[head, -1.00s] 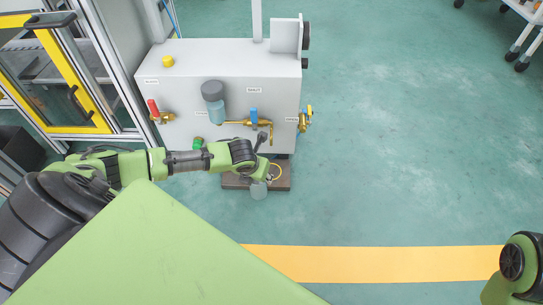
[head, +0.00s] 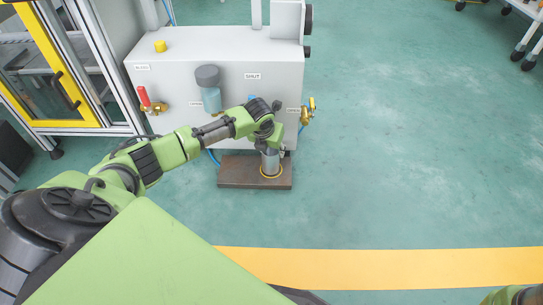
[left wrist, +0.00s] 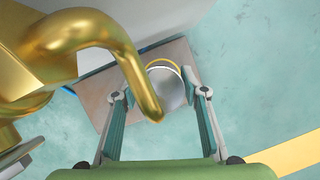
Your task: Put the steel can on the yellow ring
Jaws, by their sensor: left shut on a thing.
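The steel can (head: 270,163) is a small grey cylinder, upright at the end of my left arm. My left gripper (head: 269,148) is shut on it from above. In the left wrist view the can (left wrist: 168,88) sits between the two fingers of my left gripper (left wrist: 162,93). The yellow ring (head: 271,177) lies on a brown plate (head: 235,172) on the floor. The can's lower end lines up with the ring; I cannot tell whether it touches the plate. In the left wrist view the ring (left wrist: 161,61) shows as an arc beyond the can. My right gripper is not in view.
A white cabinet (head: 225,65) with labelled valves stands right behind the plate. A brass pipe (left wrist: 130,65) looms close at the left of the left wrist view. A red-handled valve (head: 145,98) is on the cabinet's left. The floor to the right is clear.

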